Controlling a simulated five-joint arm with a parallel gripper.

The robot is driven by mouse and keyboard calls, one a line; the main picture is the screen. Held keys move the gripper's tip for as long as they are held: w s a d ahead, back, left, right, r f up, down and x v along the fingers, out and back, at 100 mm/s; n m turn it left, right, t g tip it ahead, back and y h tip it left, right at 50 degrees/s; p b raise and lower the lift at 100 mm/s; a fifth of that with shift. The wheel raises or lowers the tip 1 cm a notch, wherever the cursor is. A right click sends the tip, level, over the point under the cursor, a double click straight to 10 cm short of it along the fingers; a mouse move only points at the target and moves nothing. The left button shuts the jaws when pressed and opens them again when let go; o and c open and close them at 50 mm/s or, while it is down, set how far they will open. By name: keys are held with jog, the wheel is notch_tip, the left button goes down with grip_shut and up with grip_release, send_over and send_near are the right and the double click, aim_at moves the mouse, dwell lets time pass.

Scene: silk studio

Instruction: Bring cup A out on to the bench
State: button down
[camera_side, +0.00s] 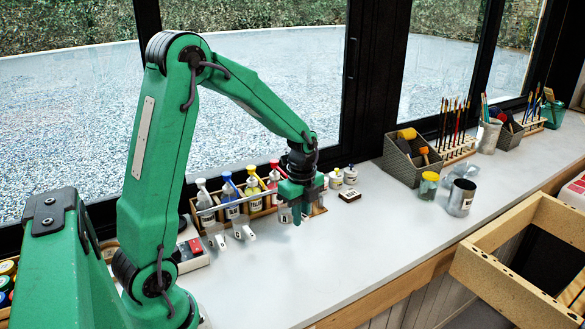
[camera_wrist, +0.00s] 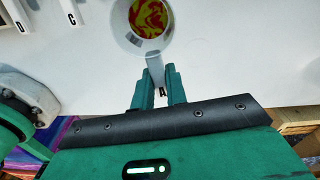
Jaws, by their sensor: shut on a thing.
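My gripper (camera_wrist: 158,92) is shut on the pale handle of a cup (camera_wrist: 122,38). The cup holds swirled red and yellow paint, and only part of it is in the wrist view. A dark mark on its handle is between the fingers, and I cannot read its letter. In the side view my gripper (camera_side: 297,215) is in front of the bottle rack, and it mostly hides the held cup. Two other pale handles, one (camera_wrist: 22,14) and another (camera_wrist: 70,12), show at the top left of the wrist view with dark letters I cannot read surely. Bench (camera_side: 330,262) lies below.
A wooden rack (camera_side: 262,212) with several pump bottles stands behind my gripper. The front middle of the bench is clear.

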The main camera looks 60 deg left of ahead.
jog(key=w+d, duration=0.2)
jog(key=d, duration=0.1)
jog(key=w+d+f+m, duration=0.1)
jog(key=d, duration=0.2)
jog(key=w+d+f+m, duration=0.1)
jog(key=w+d, duration=0.1)
jog(key=d, duration=0.2)
jog(key=shift+w+f, duration=0.2)
jog(key=shift+w, duration=0.1)
jog(key=shift+a+f, duration=0.2)
jog(key=shift+a, duration=0.65)
jog(key=shift+a+f, duration=0.2)
jog(key=shift+a, duration=0.6)
jog(key=shift+a+f, duration=0.2)
jog(key=shift+a, duration=0.65)
jog(key=shift+f, duration=1.1)
jog(key=shift+f, duration=0.4)
jog(key=c, duration=1.3)
grip_release()
jog(key=shift+c, duration=0.2)
